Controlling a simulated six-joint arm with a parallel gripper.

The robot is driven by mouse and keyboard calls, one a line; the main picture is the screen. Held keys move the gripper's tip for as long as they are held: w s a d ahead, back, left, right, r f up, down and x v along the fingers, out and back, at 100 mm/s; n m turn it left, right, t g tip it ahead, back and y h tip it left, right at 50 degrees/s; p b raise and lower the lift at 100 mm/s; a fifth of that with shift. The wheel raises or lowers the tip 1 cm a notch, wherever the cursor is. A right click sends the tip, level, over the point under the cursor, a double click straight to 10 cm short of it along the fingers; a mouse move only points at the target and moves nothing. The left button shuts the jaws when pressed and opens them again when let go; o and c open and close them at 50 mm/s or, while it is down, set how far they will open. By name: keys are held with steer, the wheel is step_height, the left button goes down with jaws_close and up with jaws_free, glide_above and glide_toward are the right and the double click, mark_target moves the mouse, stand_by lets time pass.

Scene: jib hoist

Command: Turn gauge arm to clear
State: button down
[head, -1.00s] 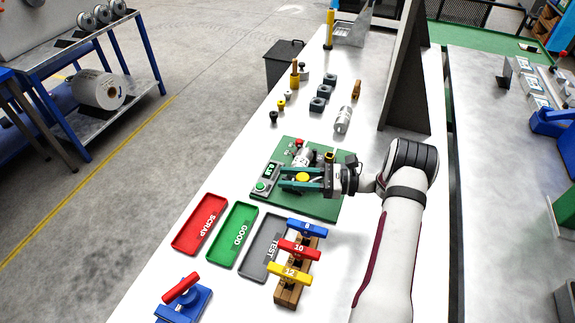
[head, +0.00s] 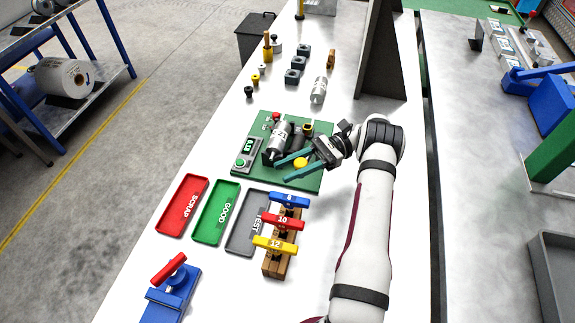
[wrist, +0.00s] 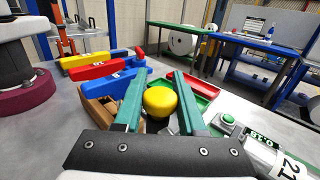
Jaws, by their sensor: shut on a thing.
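The gauge stands on a green plate (head: 313,184). It has a yellow knob (head: 301,163), a grey cylinder (head: 278,143) marked 21, a red-topped post (head: 275,117), and a readout box (head: 243,152) with a lit green display and green button. My gripper (head: 281,171) has its teal fingers on either side of the yellow knob, shut on it, pointing left and slightly down over the plate. The wrist view shows the round yellow knob (wrist: 160,101) between the fingers. The arm under the knob is mostly hidden by the fingers.
Red SCRAP (head: 164,227), green GOOD (head: 199,236) and grey TEST (head: 234,246) trays lie in front. A wooden rack (head: 270,268) with blue, red and yellow handled gauges stands close by. A tall dark panel (head: 382,50) rises behind right.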

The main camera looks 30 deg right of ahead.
stand_by(0.3)
steer(key=shift+c, duration=2.4)
jaws_free()
